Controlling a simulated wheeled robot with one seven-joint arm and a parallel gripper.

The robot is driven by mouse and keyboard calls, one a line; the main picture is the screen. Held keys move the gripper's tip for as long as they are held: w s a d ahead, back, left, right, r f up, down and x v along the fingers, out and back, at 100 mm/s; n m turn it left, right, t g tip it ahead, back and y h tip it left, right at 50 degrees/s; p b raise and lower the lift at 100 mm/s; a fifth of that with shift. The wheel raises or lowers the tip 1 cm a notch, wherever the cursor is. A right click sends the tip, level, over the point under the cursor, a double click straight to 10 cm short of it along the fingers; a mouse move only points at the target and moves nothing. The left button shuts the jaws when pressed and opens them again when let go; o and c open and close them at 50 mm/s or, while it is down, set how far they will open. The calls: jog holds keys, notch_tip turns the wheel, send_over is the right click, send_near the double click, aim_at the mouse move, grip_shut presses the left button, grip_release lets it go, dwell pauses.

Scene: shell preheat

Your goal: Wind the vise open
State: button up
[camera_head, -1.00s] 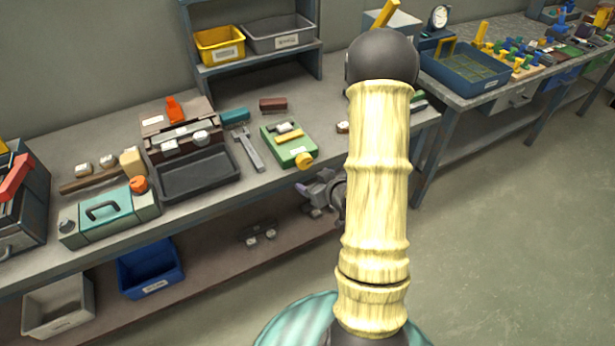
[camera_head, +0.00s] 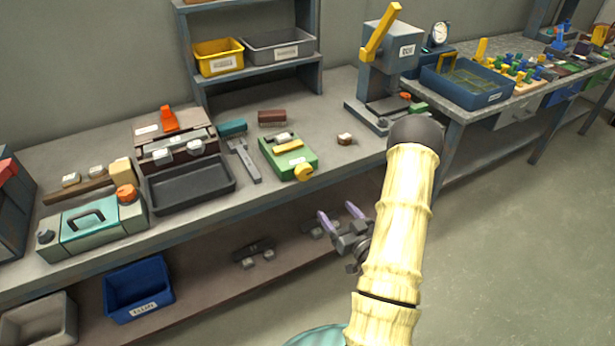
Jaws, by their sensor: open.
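A flat green device (camera_head: 281,160) with grey blocks, a yellow bar and a yellow round knob (camera_head: 303,172) lies on the workbench near its front edge. It looks like the vise, though its jaw gap is too small to judge. My gripper (camera_head: 339,214) is in front of the bench, to the lower right of the green device and apart from it. Its two purple-tipped fingers are spread with nothing between them. My pale yellow arm covers part of the area to the right.
A black tray (camera_head: 190,186), a grey wrench-like tool (camera_head: 244,160) and a teal case (camera_head: 90,226) stand left of the green device. Open floor lies right of the arm.

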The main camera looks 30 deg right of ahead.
jog(key=w+b, duration=0.1)
jog(key=b, duration=0.6)
send_near(306, 174)
jog(key=w, duration=0.9)
jog(key=shift+w+a, duration=0.1)
jog(key=c, duration=1)
jog(key=shift+o, duration=0.2)
